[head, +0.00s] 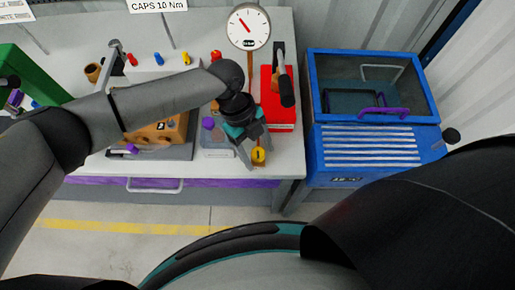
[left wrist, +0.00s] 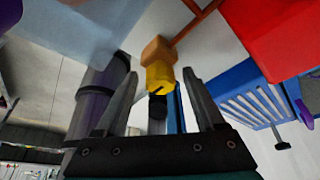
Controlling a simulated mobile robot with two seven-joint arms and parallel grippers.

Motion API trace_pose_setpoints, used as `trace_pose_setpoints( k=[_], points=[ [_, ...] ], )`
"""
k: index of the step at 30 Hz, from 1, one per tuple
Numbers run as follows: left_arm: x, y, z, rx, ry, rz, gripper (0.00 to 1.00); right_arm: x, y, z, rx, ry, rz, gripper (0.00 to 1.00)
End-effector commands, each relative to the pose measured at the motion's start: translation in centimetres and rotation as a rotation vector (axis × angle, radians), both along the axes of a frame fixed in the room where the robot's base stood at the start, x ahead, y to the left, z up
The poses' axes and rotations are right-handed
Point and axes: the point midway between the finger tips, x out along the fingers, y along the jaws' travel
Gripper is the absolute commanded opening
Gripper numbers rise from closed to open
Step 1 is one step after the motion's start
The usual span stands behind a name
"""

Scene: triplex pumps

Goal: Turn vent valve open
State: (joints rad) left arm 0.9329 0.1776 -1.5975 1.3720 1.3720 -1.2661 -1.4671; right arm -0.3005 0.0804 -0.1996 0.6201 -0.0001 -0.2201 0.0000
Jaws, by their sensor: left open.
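A yellow knob (head: 258,155), which looks like the vent valve's handle, sits at the front edge of the workbench. In the left wrist view the yellow knob (left wrist: 158,78) is joined to an orange-brown block (left wrist: 158,49) on a thin copper-coloured pipe (left wrist: 196,22). A black mark shows on the knob. My left gripper (head: 256,159) is open around the knob. In the left wrist view its fingers (left wrist: 161,76) stand on either side of the knob, with visible gaps. My right gripper is out of view.
A round gauge (head: 249,27) stands behind my left gripper. A red box (head: 279,113) with a black lever (head: 286,88) is to its right. A blue cabinet (head: 370,165) with a clear-topped bin stands beside the bench (head: 285,160). An orange-brown pump block (head: 160,131) lies left.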

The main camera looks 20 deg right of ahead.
Motion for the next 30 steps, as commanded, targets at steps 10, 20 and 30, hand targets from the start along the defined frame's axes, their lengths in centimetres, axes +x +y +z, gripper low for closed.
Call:
trace_pose_setpoints(
  k=[10,20,30],
  points=[
    [0.02,0.02,0.03,0.000,0.000,0.000,0.41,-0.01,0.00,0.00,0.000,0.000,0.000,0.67],
    [0.03,0.04,0.04,0.001,0.001,0.001,0.04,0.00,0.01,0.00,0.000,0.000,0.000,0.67],
    [0.03,0.08,0.08,0.001,0.001,0.009,0.00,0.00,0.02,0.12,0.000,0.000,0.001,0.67]
  ],
)
